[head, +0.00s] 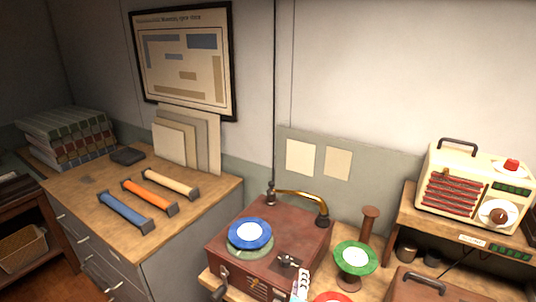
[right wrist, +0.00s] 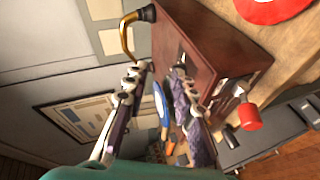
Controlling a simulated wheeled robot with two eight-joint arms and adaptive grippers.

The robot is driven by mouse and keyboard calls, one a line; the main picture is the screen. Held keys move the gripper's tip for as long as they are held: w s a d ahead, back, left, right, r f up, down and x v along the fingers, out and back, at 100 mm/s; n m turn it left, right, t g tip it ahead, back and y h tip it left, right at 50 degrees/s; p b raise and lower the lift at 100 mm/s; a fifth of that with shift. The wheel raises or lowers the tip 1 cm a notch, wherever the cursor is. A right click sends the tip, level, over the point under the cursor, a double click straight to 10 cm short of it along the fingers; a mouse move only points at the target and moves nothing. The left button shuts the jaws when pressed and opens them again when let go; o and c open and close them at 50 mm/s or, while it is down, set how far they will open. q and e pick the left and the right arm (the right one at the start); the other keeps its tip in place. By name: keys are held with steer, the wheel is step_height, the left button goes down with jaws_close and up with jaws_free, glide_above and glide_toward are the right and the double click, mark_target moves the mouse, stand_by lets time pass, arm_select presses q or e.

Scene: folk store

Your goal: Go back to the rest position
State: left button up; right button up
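My right gripper (head: 300,285) shows at the bottom edge of the head view, in front of the reddish-brown record player (head: 262,262). In the right wrist view its two fingers (right wrist: 162,72) stand apart with nothing held between them. The record player (right wrist: 215,45) shows beyond and beside the fingers. A blue disc (head: 250,234) with a pale centre lies on top of the player, by a brass arm (head: 300,195). My left gripper is in neither view.
A green disc (head: 355,257) and a red disc (head: 332,297) are right of the player. A cream radio (head: 475,188) stands on a raised shelf. Blue, orange and cream bars (head: 148,198) lie on the left cabinet (head: 205,212). A framed poster (head: 185,60) hangs behind.

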steer(key=s+d+f+m+g+b, duration=0.35)
steer(key=d+f+m, duration=0.2)
steer(key=d, duration=0.25)
steer(key=s+d+f+m+g+y+b, duration=0.1)
steer(key=s+f+m+g+y+b, duration=0.2)
steer(key=s+m, duration=0.4)
steer(key=shift+s+d+f+g, duration=0.35)
steer(key=shift+s+f, duration=0.35)
steer(key=shift+f, duration=0.15)
